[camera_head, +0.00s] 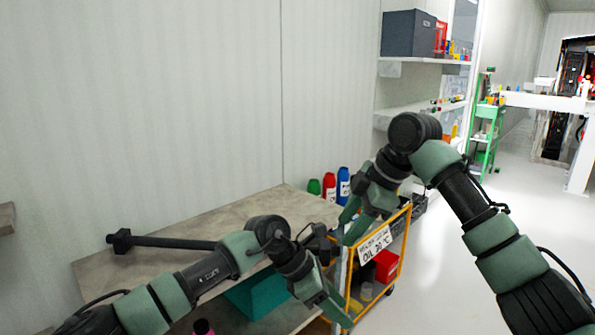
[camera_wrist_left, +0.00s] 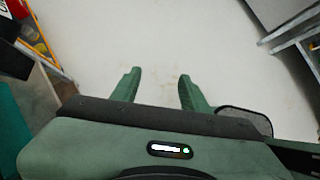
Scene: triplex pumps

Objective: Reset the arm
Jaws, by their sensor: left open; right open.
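My left gripper (camera_head: 335,305) hangs low at the front edge of the workbench in the head view, beside the yellow cart. In the left wrist view its two green fingers (camera_wrist_left: 157,88) are apart with only pale floor between them. My right gripper (camera_head: 350,222) is higher, above the near end of the cart and close to the bench's right end. Its fingers point down to the left, with nothing seen between them. The left arm reaches in from the lower left and the right arm from the lower right.
The workbench (camera_head: 180,268) carries a black long-handled tool (camera_head: 165,242) and green, red and blue bottles (camera_head: 343,186) at the back. The yellow cart (camera_head: 398,262) with a sign stands at its right end. A teal box (camera_head: 258,293) is below the bench. Open floor (camera_head: 455,285) lies right.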

